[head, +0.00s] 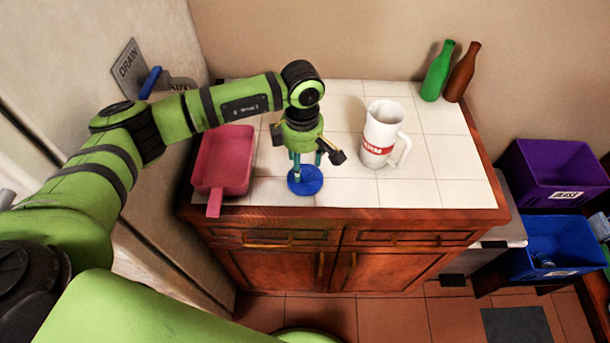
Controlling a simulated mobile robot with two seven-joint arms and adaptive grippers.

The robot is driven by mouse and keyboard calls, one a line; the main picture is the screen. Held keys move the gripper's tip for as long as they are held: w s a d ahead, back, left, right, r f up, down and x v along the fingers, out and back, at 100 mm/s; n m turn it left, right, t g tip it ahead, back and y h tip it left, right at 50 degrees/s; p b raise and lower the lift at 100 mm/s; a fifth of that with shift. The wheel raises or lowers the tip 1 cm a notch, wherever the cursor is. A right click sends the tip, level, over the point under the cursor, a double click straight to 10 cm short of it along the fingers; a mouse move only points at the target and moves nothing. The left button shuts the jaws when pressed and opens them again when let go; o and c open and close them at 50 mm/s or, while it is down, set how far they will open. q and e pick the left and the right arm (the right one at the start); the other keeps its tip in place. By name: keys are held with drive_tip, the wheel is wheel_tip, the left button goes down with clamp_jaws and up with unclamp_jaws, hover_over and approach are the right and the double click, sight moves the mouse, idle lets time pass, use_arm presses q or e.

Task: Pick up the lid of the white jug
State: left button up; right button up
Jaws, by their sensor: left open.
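The white jug (382,133) stands upright on the white tiled counter, right of centre, with its handle to the right and a red label on its side. A round blue lid (305,183) lies apart from the jug, near the counter's front edge. My left gripper (306,163) points down directly over the lid, open, with its fingertips close to the lid's far part. I cannot tell whether they touch it. The gripper hides part of the lid's top. My right gripper is not in view.
A pink pan (225,160) sits left of the lid, its handle over the front edge. Green (437,72) and brown (462,73) bottles stand at the back right. Purple (556,172) and blue (552,247) bins stand right of the counter. The counter's front right is clear.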

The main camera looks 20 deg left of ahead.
sight(303, 172)
use_arm(q)
wheel_tip(303, 172, down, 3)
drive_tip(key=shift+s+d+f+b, duration=0.1)
drive_tip(key=shift+s+d+b, duration=0.05)
drive_tip(key=shift+b, duration=0.25)
drive_tip(key=shift+w+f, duration=0.25)
drive_tip(key=shift+f, duration=0.05)
drive_tip(key=shift+s+r, duration=0.1)
drive_tip(key=shift+s, duration=0.1)
drive_tip(key=c, duration=1)
drive_tip(key=shift+c, duration=0.2)
